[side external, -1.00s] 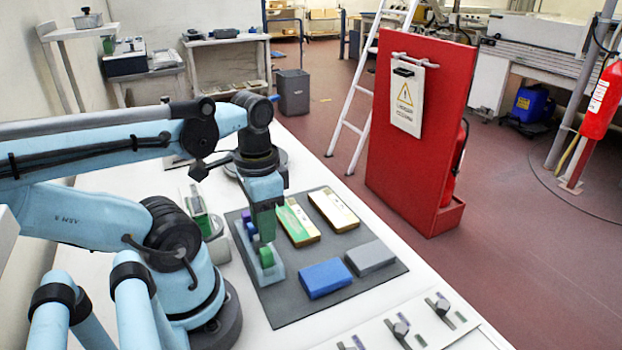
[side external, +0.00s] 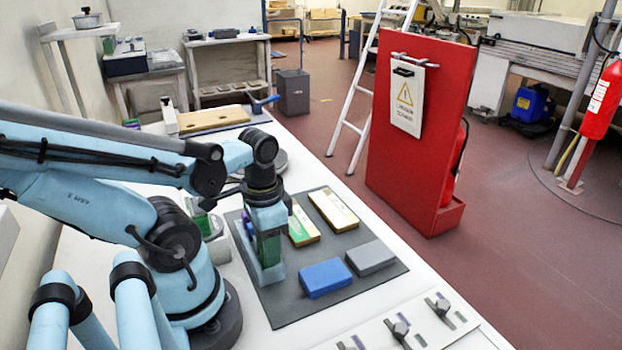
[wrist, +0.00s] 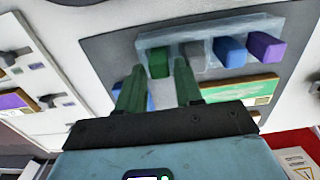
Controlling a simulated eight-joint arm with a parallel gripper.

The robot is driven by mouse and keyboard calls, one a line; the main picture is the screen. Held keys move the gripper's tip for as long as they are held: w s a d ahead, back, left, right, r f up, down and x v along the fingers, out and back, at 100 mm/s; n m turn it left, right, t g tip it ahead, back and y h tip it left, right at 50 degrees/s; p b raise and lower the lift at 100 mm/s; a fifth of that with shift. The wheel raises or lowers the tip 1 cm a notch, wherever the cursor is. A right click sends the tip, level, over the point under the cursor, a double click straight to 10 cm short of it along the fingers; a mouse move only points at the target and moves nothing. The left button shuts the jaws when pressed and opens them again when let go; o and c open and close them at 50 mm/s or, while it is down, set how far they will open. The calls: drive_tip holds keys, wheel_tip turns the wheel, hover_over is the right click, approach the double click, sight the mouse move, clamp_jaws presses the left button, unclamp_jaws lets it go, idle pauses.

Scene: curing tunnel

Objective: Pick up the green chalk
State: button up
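The green chalk (wrist: 158,63) stands in a pale, translucent holder (wrist: 205,28), at the left end of a row in the wrist view. Beside it are a grey chalk (wrist: 194,54), a blue chalk (wrist: 230,51) and a purple chalk (wrist: 265,48). My gripper (wrist: 160,68) is open, with its two green fingers apart. Its fingertips show to either side of the green chalk; I cannot tell whether they touch it. In the side view my gripper (side external: 269,260) is low over the holder (side external: 275,274) and hides the green chalk.
The holder stands on a dark grey mat (side external: 300,277). Also on the mat are a blue block (side external: 325,279), a grey block (side external: 370,258) and two gold-edged boxes (side external: 333,209) (side external: 303,228). A panel with knobs (side external: 420,325) lies at the front. A red stand (side external: 415,150) is beyond the table edge.

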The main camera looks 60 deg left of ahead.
clamp_jaws()
drive_tip(key=shift+r, duration=0.15)
